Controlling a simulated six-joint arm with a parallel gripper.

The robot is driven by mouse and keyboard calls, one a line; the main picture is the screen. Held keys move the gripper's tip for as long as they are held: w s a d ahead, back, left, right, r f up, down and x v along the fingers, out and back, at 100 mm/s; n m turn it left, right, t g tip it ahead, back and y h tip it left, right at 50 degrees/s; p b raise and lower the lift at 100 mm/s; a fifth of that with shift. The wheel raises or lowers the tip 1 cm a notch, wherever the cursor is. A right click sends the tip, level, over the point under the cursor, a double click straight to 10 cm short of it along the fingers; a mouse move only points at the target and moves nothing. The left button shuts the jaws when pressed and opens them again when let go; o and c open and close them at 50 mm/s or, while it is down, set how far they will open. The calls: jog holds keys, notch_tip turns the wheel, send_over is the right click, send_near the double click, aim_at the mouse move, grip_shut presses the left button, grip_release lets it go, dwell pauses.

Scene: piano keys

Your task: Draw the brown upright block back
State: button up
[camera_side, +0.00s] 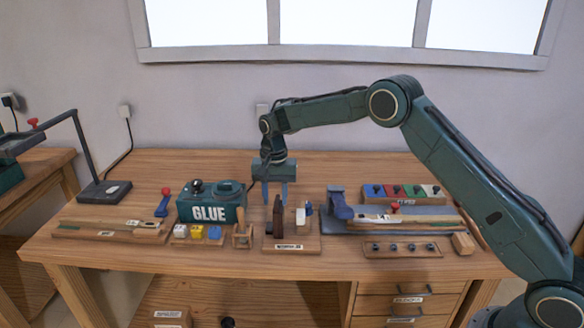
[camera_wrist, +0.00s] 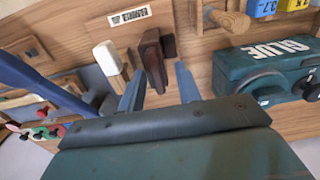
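The brown upright block (camera_side: 279,216) stands on a small labelled wooden board (camera_side: 300,243) in the middle of the bench. In the wrist view the dark brown block (camera_wrist: 153,58) lies just beyond my fingertips, in line with the gap between them. My gripper (camera_side: 275,202) points down, just behind and above the block in the side view. Its two blue fingers (camera_wrist: 158,78) are apart with nothing held between them. A white block (camera_side: 300,216) stands on the same board, right of the brown one; it also shows in the wrist view (camera_wrist: 107,57).
The teal GLUE box (camera_side: 211,205) stands left of the board. A small wooden clamp-like piece (camera_side: 242,236) and coloured cubes (camera_side: 197,232) are in front. A blue clamp (camera_side: 340,203) on a grey mat is to the right.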

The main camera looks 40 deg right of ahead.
notch_tip(320, 180, up, 14)
jog(key=shift+f, duration=0.2)
dwell(0.4)
jog(key=s+d+r+n+t, duration=0.1)
jog(key=s+r+n, duration=0.1)
jog(key=s+r, duration=0.65)
jog(key=s+r+n+t, duration=0.2)
jog(key=s+r, duration=0.3)
jog(key=s, duration=0.6)
jog(key=s+f+n+t, duration=0.1)
jog(key=s+f+n, duration=0.1)
jog(key=s, duration=0.9)
jog(key=s+d+f+n+t, duration=0.1)
jog(key=s+f+n, duration=0.2)
jog(key=s, duration=0.8)
jog(key=shift+s+f+t, duration=0.3)
jog(key=shift+f, duration=0.7)
